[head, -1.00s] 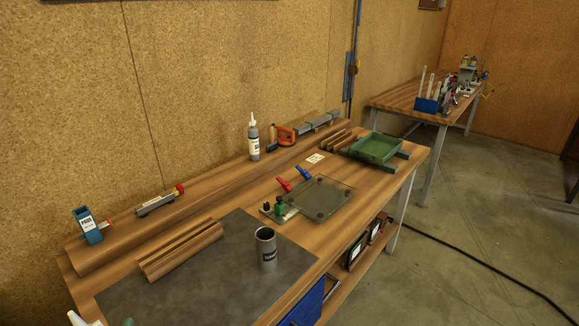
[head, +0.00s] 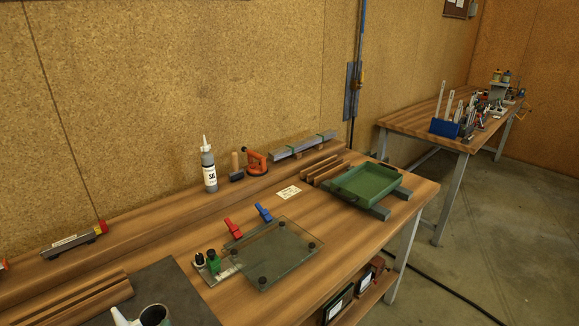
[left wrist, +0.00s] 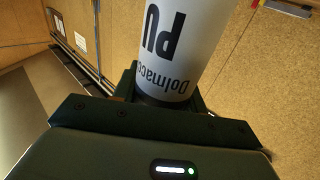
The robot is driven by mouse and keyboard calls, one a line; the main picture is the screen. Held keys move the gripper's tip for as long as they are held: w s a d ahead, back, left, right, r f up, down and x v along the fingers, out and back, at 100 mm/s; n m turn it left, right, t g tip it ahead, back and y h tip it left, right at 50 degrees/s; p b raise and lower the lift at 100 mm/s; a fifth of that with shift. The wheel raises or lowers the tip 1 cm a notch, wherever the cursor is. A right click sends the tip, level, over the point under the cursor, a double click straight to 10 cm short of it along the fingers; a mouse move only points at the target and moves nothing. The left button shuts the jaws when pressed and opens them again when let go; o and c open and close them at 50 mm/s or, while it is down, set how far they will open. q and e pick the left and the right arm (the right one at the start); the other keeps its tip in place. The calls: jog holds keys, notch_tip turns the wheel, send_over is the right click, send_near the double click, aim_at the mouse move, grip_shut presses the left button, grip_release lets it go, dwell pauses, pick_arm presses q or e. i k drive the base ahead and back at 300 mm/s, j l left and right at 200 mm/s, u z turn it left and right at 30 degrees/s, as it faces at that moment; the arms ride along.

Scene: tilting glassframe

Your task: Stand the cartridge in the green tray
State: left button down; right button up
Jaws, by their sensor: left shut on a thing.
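The cartridge (left wrist: 180,40), white with dark "PU" lettering, is held in my left gripper (left wrist: 162,92), which is shut around it in the left wrist view. In the head view only a white nozzle tip (head: 122,318), apparently the cartridge's, shows at the bottom left edge; the rest is out of frame. The green tray (head: 345,192) is shallow and looks empty. It rests on dark bars at the right end of the bench, far from the nozzle. My right gripper is not in view.
Between them lie a glass plate (head: 275,255) with dark suction pads, red and blue clamps (head: 264,213) and small bottles (head: 213,259). A grey can (head: 153,315) is near the nozzle. Wooden strips (head: 318,171) lie left of the tray. A bottle (head: 209,170) stands behind.

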aim_at(364, 195)
jog(key=i+l+z, duration=0.1)
jog(key=i+l, duration=0.3)
jog(key=l, duration=0.3)
jog(key=i+l, duration=0.4)
jog(key=l, duration=0.25)
jog(key=i+l+z, duration=0.15)
jog(key=i+l, duration=0.25)
jog(key=l, duration=0.25)
jog(key=i+l+z, duration=0.1)
jog(key=i+l, duration=0.35)
jog(key=l, duration=0.15)
